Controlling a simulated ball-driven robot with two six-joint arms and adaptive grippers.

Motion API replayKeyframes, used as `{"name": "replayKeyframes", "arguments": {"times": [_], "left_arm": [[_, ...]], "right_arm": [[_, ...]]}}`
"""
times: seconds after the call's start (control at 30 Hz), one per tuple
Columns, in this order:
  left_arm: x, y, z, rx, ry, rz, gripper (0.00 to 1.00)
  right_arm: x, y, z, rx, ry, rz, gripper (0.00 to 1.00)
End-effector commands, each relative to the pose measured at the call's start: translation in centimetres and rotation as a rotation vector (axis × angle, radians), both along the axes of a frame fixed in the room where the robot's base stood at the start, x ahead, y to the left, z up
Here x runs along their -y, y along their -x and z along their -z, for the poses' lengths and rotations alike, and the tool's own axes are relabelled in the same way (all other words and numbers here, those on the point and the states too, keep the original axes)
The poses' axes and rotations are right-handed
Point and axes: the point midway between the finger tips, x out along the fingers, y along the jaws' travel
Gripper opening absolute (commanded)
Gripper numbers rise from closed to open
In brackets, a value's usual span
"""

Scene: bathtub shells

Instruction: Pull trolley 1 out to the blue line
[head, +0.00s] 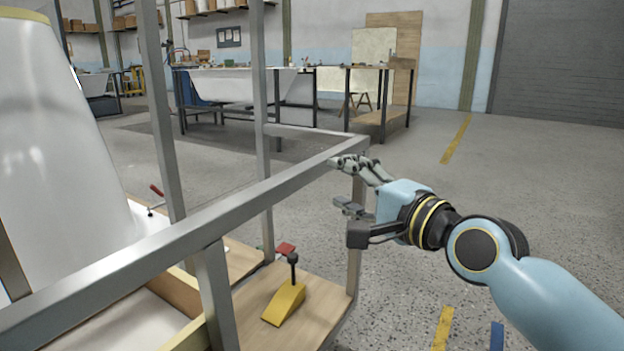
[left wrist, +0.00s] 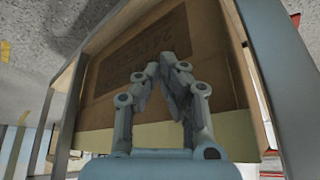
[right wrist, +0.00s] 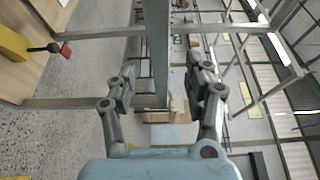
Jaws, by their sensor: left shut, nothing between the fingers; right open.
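A trolley of grey metal tube (head: 190,240) with a wooden deck (head: 320,290) fills the left of the head view; no number shows on it. My right gripper (head: 350,185) is open at the frame's near right corner post. In the right wrist view, a grey post (right wrist: 158,50) stands between its spread fingers (right wrist: 162,85); I cannot tell whether they touch it. My left gripper shows only in the left wrist view (left wrist: 160,75), shut and empty, in front of a brown box (left wrist: 160,60) with dark print. A short blue line (head: 497,335) lies on the floor at the bottom right.
A white tub shell (head: 60,130) stands on the trolley at left. A yellow wedge with a black knob (head: 285,303) sits on the deck. Yellow floor marks (head: 442,328) lie beside the blue line. Workbenches (head: 380,120) stand at the back. The floor at right is clear.

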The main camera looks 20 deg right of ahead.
Motion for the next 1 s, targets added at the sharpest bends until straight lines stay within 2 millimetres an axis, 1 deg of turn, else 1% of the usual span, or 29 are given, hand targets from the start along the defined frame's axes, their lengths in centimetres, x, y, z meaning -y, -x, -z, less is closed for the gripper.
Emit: {"name": "replayKeyframes", "arguments": {"times": [0.03, 0.2, 0.37, 0.5, 0.73, 1.0], "left_arm": [[0.0, 0.1, 0.9, 0.019, 0.001, -0.001, 0.0], [0.0, -0.4, 2.8, 0.132, 0.002, 0.002, 0.0], [0.1, -0.4, 4.1, 0.238, 0.004, 0.005, 0.0], [0.2, -0.3, 4.7, 0.32, 0.007, 0.011, 0.0], [0.3, -0.1, 5.0, 0.402, 0.01, 0.017, 0.0], [0.3, -0.1, 4.9, 0.419, 0.01, 0.019, 0.0]], "right_arm": [[-0.2, -0.8, 0.2, 0.002, -0.001, 0.001, 0.52], [-0.9, -3.4, 0.4, 0.0, 0.0, 0.002, 0.52], [-1.5, -5.7, 0.5, -0.002, 0.001, 0.002, 0.52], [-2.0, -7.3, 0.4, -0.002, 0.001, 0.001, 0.52], [-2.4, -8.7, 0.2, -0.001, 0.003, 0.001, 0.52], [-2.5, -9.0, 0.1, -0.001, 0.003, 0.001, 0.52]]}}
